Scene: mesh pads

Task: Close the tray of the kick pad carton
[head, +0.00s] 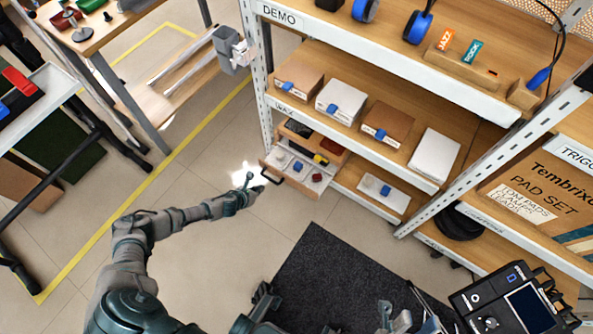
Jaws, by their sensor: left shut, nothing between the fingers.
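The carton with its tray (308,192) pulled out sits at the left end of a lower shelf. I take it as the kick pad carton; its name is not readable. The tray sticks out past the shelf front and holds small blue, red and pale items. A dark handle (270,178) is on its front left side. My left gripper (255,185) is shut and empty, just left of the handle; I cannot tell whether they touch. My own dark and grey parts show at the bottom edge, and I cannot make out the right gripper's fingers.
Several closed cartons stand on the shelf above (350,122). A white shelf post (257,75) rises left of the open carton. A white carton (384,190) lies to its right. A dark mat (335,280) covers the floor in front.

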